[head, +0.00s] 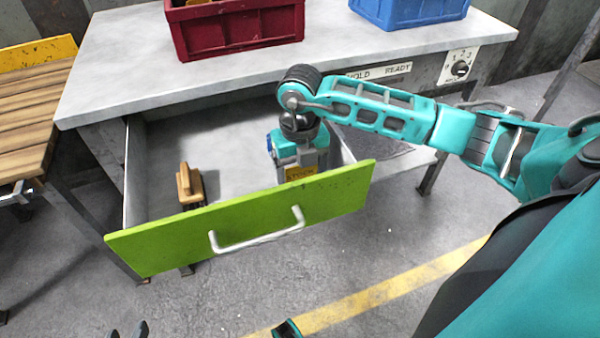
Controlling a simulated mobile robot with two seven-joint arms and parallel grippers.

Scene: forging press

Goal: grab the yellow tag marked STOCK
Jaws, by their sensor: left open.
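The yellow tag marked STOCK (300,173) shows just behind the top edge of the open drawer's green front, near its right end. The front hides the tag's lower part. My right arm comes in from the right, and its hand (299,158) points down into the drawer right at the tag. Its fingertips are hidden, so I cannot tell whether they hold the tag. My left gripper (128,331) shows only as two dark fingertips at the bottom edge, apart and empty, well away from the drawer.
The open drawer (170,245) has a white handle (258,238). A wooden-handled brush (187,184) lies in its left part. Red (235,30) and blue (405,10) crates stand on the grey bench (130,65). A slatted wooden pallet (30,110) is at the left.

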